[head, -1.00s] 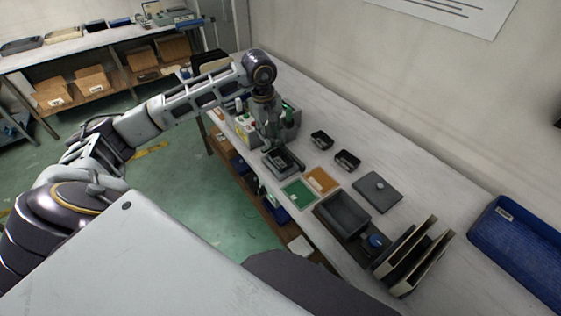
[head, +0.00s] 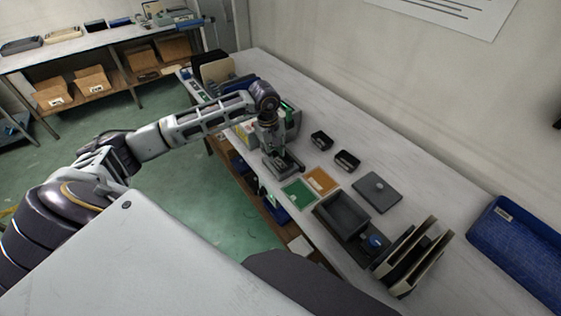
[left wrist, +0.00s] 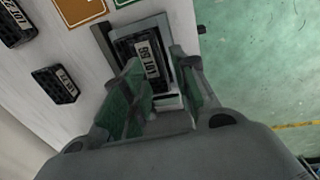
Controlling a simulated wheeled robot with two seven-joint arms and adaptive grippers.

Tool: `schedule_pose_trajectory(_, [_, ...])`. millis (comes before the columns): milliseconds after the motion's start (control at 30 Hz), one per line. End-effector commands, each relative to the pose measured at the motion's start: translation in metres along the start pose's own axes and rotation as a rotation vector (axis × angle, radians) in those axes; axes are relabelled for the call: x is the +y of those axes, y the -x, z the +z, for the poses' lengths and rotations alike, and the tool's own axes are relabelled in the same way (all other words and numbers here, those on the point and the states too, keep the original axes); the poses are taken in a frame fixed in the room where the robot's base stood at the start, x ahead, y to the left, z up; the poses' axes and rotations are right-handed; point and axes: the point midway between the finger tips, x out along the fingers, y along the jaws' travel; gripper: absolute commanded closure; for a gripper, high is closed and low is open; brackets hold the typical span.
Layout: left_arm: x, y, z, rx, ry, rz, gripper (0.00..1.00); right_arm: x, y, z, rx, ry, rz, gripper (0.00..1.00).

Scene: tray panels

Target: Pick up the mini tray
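A small dark mini tray (left wrist: 140,45) with a white lot label sits in a grey holder (left wrist: 104,38) on the bench. My left gripper (left wrist: 157,60) is over it in the left wrist view, its green-padded fingers apart on either side of the tray. I cannot tell whether they touch it. In the head view my left gripper (head: 277,155) points down and covers most of this tray. Two similar small dark trays (head: 321,140) (head: 347,161) stand apart on the bench to the right. My right gripper is out of view.
Green (head: 298,193) and orange (head: 321,181) panels lie near the holder. A dark open bin (head: 343,215), a grey lidded plate (head: 377,193), upright boards (head: 412,255) and a blue crate (head: 520,245) are farther right. A grey box (head: 292,122) stands behind the gripper.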

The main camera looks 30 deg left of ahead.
Motion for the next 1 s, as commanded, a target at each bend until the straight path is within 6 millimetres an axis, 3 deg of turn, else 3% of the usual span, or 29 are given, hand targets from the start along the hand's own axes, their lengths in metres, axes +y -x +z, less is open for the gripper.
schedule_pose_trajectory(267, [0.000,-0.004,0.000,0.000,-0.001,0.002,0.72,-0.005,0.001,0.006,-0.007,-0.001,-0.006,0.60])
schedule_pose_trajectory(567, [0.000,-0.009,0.001,-0.002,0.000,0.001,0.72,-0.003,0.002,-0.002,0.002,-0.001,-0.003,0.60])
schedule_pose_trajectory(800, [-0.002,-0.030,0.003,-0.003,0.001,-0.001,0.72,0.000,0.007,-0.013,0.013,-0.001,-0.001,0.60])
schedule_pose_trajectory(1000, [-0.002,-0.050,0.002,-0.001,0.000,0.001,0.72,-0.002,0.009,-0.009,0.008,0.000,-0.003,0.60])
